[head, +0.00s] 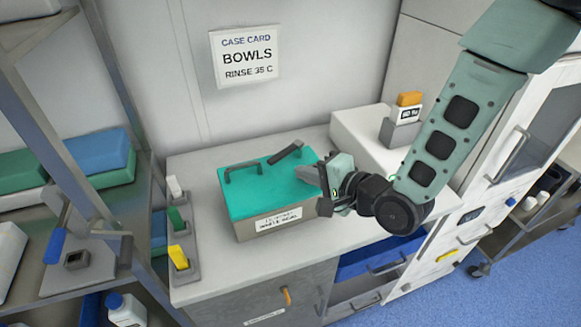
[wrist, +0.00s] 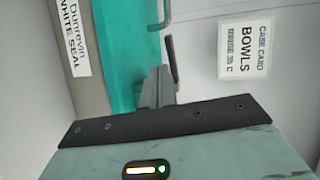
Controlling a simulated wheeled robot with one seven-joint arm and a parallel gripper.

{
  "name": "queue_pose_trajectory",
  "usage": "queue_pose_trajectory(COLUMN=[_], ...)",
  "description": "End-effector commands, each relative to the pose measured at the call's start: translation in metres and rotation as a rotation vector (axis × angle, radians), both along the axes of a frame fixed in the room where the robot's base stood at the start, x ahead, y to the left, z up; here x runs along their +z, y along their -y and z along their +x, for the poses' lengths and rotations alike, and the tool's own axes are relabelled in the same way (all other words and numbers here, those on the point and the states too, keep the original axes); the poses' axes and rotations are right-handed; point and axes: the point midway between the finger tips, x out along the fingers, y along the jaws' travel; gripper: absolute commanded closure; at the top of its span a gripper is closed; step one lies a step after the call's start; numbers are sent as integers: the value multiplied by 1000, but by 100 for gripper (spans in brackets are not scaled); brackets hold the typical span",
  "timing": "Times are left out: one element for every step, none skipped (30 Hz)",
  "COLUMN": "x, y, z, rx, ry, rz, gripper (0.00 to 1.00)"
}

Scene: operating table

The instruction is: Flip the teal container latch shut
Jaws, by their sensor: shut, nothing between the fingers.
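The container (head: 270,222) has a teal lid (head: 262,190) and a pale body with a label reading "WHITE SEAL". A dark latch bar (head: 287,152) stands tilted up at the far right part of the lid; in the wrist view the latch (wrist: 171,58) shows just beyond my fingers. My gripper (head: 308,173) is shut and empty, over the lid's right edge, on the near side of the latch. In the wrist view the gripper's fingers (wrist: 160,85) overlap the latch's base; I cannot tell whether they touch.
The container stands on a grey counter (head: 210,280). Left of it is a rack of white, green and yellow pieces (head: 178,225). A white box (head: 365,140) and an orange-topped item (head: 405,110) stand behind right. A case card (head: 245,56) hangs on the wall.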

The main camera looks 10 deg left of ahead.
Motion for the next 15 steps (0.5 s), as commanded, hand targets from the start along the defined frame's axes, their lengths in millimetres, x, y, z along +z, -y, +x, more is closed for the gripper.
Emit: queue_pose_trajectory(x=[-4, -2, -1, -1, -1, -2, -2, -2, -2, -2, -2, -2, -2, -3, -3], y=[-9, -13, -18, -21, -24, -28, -30, -32, -34, -35, -36, -37, -38, -38, -38], z=[5, 8, 12, 14, 17, 20, 22, 23, 25, 26, 27, 28, 28, 28, 29], rx=[3, 3, 3, 3, 2, 3, 3, 2, 0, 0, 0, 0, 0, 0, 0], ry=[2, 2, 2, 1, 1, 2, 2, 2, 1, 1, 0, -1, -1, -1, -1], rz=[1, 0, 1, 1, 1, 0, 0, 0, -1, -1, 0, -1, -1, -1, -1], gripper=[100, 100, 100, 100, 100, 100, 100, 100, 100, 100, 100, 100, 100, 100, 100])
